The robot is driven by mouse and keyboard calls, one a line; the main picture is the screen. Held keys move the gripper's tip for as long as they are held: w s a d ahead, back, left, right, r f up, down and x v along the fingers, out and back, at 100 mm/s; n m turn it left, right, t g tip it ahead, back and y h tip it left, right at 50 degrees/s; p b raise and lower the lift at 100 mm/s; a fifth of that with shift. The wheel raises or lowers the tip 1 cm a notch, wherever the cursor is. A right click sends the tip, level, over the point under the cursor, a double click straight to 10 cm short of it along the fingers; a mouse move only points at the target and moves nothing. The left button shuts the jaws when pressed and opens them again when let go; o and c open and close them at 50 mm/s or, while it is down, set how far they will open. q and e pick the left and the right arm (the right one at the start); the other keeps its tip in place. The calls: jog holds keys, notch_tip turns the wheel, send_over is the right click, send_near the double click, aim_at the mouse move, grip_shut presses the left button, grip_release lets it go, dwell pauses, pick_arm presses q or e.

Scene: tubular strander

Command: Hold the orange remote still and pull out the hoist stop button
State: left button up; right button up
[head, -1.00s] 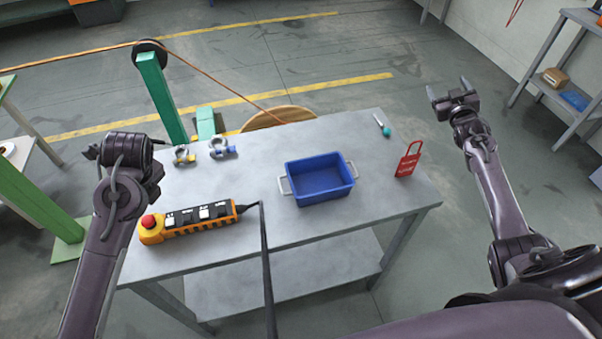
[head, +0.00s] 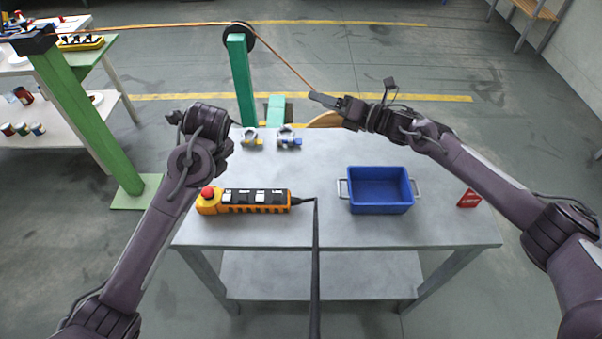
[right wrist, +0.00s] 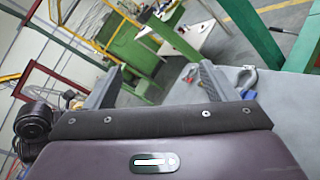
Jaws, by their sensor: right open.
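The orange remote (head: 243,208) lies flat on the grey table near its front left, with black and white keys along its top. The red stop button (head: 207,193) sits at its left end, and a dark cable leaves the right end. My left gripper (head: 176,118) is above and behind the remote, apart from it; its fingers are mostly hidden by the wrist. My right gripper (head: 326,99) is open and empty over the table's far edge. Its two spread fingers show in the right wrist view (right wrist: 148,86), with nothing between them.
A blue bin (head: 380,208) stands right of the remote, with a red tag (head: 468,198) beyond it. Two shackles (head: 252,140) lie at the back. A green post (head: 241,80) with a wheel rises behind.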

jog(key=s+a+f+n+g, duration=0.6)
jog(key=s+a+n, duration=0.15)
jog(key=n, duration=0.25)
jog(key=n+g, duration=0.3)
jog(key=n, duration=0.2)
send_near(275, 199)
jog(key=a+f, duration=0.1)
jog(key=w+a+f, duration=0.1)
jog(key=shift+w+a+f+h, duration=0.25)
jog(key=shift+w+a+h, duration=0.05)
jog(key=shift+a, duration=0.05)
jog(key=x, duration=0.7)
jog(key=shift+a+f, duration=0.2)
jog(key=shift+f, duration=0.05)
